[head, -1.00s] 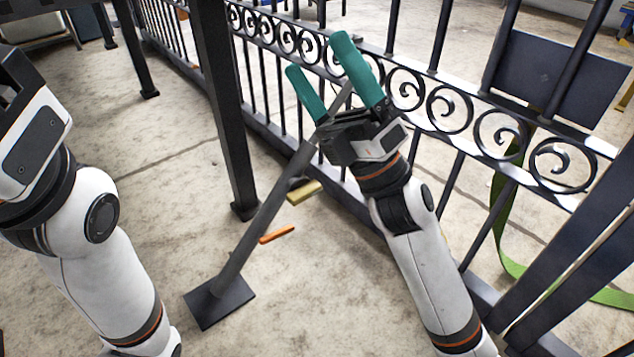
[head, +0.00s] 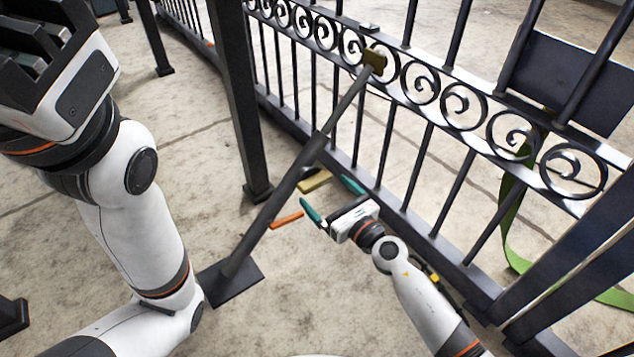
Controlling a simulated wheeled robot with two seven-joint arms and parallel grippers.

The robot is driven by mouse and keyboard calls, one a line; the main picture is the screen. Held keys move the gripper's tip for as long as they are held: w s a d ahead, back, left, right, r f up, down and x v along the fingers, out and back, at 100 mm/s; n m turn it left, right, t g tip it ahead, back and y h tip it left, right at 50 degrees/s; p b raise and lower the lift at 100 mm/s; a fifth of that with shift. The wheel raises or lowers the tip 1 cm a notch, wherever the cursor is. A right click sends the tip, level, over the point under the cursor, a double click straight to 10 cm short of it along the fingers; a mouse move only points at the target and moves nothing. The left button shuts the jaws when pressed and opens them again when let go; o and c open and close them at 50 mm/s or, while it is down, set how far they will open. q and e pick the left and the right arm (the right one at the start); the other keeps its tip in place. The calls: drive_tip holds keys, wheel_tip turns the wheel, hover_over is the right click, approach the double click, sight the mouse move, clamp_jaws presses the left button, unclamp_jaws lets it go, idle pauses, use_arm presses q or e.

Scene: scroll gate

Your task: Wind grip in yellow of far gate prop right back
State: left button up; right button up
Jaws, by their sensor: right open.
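The gate prop (head: 341,107) is a dark slanted pole. It runs from a square foot plate (head: 229,284) on the floor up to a brownish bracket (head: 374,61) at the gate's scroll band. A yellow grip (head: 314,181) shows just right of the pole's lower half, and an orange grip (head: 287,219) shows lower down beside it. My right gripper (head: 331,198) is open and empty, its teal fingers spread toward the pole. The yellow grip lies just beyond the fingertips in the picture; I see no contact. My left gripper (head: 45,60) is at the upper left, its fingertips cut off.
The dark scroll gate (head: 463,103) runs diagonally behind the prop. A dark upright post (head: 238,95) stands left of the prop. A green strap (head: 509,215) hangs at the right and trails on the floor.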

sight(319, 186)
drive_tip(key=shift+b+x, duration=0.4)
drive_tip(key=shift+x, duration=1.95)
drive_tip(key=c, duration=1)
drive_tip(key=shift+m, duration=0.3)
